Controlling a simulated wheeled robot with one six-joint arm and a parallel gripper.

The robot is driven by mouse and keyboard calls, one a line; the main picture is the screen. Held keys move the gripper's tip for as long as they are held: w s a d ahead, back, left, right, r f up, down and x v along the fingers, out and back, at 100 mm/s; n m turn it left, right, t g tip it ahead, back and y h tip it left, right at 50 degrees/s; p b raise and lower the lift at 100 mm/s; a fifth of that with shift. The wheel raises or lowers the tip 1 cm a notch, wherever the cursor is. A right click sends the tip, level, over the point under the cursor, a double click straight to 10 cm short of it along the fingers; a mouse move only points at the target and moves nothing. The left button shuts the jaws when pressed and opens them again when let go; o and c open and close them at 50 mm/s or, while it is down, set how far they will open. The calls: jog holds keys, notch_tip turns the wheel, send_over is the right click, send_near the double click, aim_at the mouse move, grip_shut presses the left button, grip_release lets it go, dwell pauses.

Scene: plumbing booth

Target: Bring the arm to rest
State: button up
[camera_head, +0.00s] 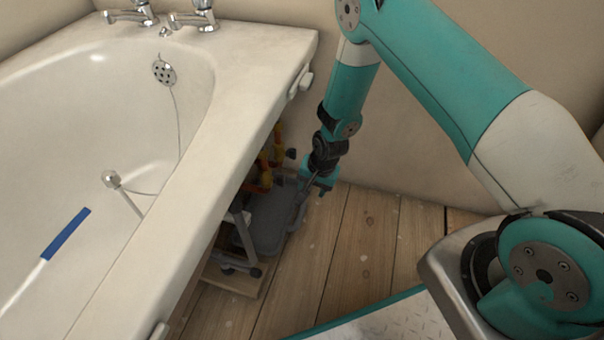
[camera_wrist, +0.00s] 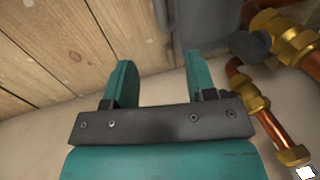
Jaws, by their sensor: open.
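My gripper (camera_head: 318,186) hangs low beside the bath's open right side, a little above the floorboards and near the back wall. In the wrist view my gripper (camera_wrist: 161,82) shows two teal fingers spread apart, with nothing between them. My arm reaches from the right foreground across the top right and bends down steeply to it. Copper pipes with brass fittings (camera_wrist: 255,95) lie close to the right finger in the wrist view.
The white bath (camera_head: 226,110) fills the left. A blue-handled tool (camera_head: 66,234) and a plug on a chain (camera_head: 111,179) lie in it. A grey tray (camera_head: 270,222) and red-yellow items (camera_head: 267,172) are under its rim. Floorboards (camera_head: 365,245) right of it are clear.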

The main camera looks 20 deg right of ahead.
jog(key=s+d+r+n, duration=0.2)
jog(key=r, duration=0.7)
jog(key=s+d+r+n+t+h, duration=0.1)
jog(key=s+d+r, duration=0.15)
jog(key=r, duration=0.65)
jog(key=s+d+r+n, duration=0.1)
jog(key=d+r+n, duration=0.15)
jog(key=r, duration=0.65)
jog(key=s+d+r+n+h, duration=0.1)
jog(key=s+d+r+n, duration=0.15)
jog(key=s+r, duration=0.45)
jog(key=s+a+r+n+g+y+p, duration=0.1)
jog(key=s+a+r+n+y+p, duration=0.15)
jog(key=s+a+r+p, duration=0.55)
jog(key=s+a+r+n+g+y+p, duration=0.1)
jog(key=s+a+r+n+y+p, duration=0.2)
jog(key=a+r, duration=0.55)
notch_tip(320, 180, up, 37)
jog(key=d+h+p, duration=0.1)
jog(key=d+p, duration=0.1)
jog(key=p, duration=3.3)
jog(key=shift+s+n+p, duration=0.3)
jog(key=shift+s+n, duration=0.05)
jog(key=shift+s, duration=0.1)
